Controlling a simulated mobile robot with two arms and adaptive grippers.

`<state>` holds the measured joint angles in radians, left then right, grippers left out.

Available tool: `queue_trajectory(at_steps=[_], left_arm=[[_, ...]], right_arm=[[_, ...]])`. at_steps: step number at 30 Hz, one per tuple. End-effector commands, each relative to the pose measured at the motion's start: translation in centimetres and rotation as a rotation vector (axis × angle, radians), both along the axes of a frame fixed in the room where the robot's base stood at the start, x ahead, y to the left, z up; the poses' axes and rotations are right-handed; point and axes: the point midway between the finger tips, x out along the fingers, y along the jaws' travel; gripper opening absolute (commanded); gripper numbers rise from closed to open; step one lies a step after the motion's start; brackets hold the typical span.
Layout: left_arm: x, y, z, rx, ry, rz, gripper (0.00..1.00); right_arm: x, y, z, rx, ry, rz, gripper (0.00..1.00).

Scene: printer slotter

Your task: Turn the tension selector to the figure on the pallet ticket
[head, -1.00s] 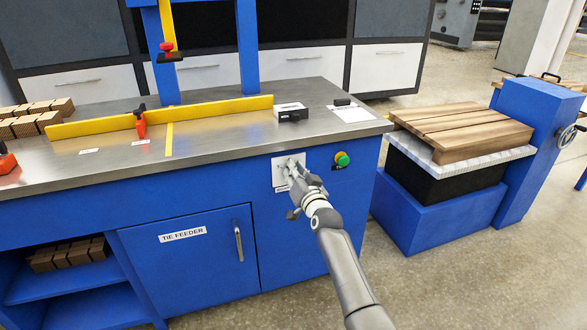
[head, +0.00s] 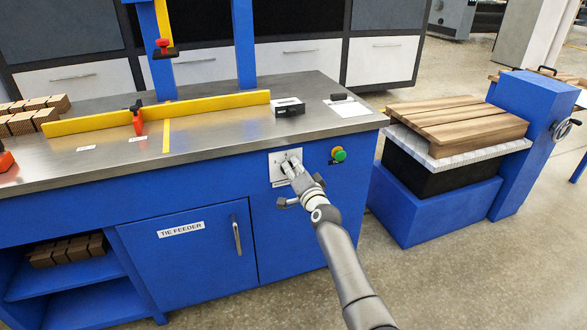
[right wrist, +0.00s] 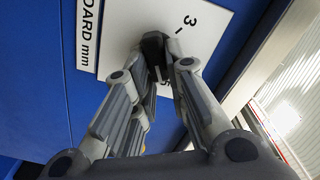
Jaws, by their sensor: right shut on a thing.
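The selector's white plate (head: 275,170) is on the blue front of the bench, below the steel top. In the right wrist view the plate (right wrist: 206,28) shows a "3", a tick and part of another figure, with a "BOARD mm" label (right wrist: 90,35) beside it. My right gripper (head: 292,163) is at the plate, its fingers closed on the dark selector knob (right wrist: 152,44). The fingers hide most of the knob and its pointer, so I cannot read its setting. A white sheet (head: 350,107), perhaps the ticket, lies on the bench top; its writing is too small to read. My left gripper is not in view.
A green button (head: 340,154) is just right of the plate. A black and white box (head: 288,107) and a yellow fence (head: 200,107) are on the bench top (head: 225,142). A stack of boards (head: 460,123) stands on the right. Floor is free in front.

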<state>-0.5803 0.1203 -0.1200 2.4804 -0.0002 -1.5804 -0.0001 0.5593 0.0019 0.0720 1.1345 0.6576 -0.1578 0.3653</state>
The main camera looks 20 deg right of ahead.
Motion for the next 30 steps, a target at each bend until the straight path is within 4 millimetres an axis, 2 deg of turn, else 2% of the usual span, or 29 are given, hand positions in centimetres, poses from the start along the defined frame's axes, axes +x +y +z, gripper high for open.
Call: queue_trajectory(at_steps=[13,14,18,30], left_arm=[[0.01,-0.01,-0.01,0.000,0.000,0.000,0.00],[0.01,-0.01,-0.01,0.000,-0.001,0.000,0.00],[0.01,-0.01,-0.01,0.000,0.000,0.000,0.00],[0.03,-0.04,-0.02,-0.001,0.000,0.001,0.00]], right_arm=[[-0.03,-0.03,-0.15,0.010,0.003,0.000,0.00],[-0.03,-0.02,-0.15,0.010,0.003,0.000,0.18],[-0.02,-0.03,-0.12,0.010,0.003,0.000,0.36],[-0.30,0.02,-0.06,0.009,0.001,0.001,0.36]])
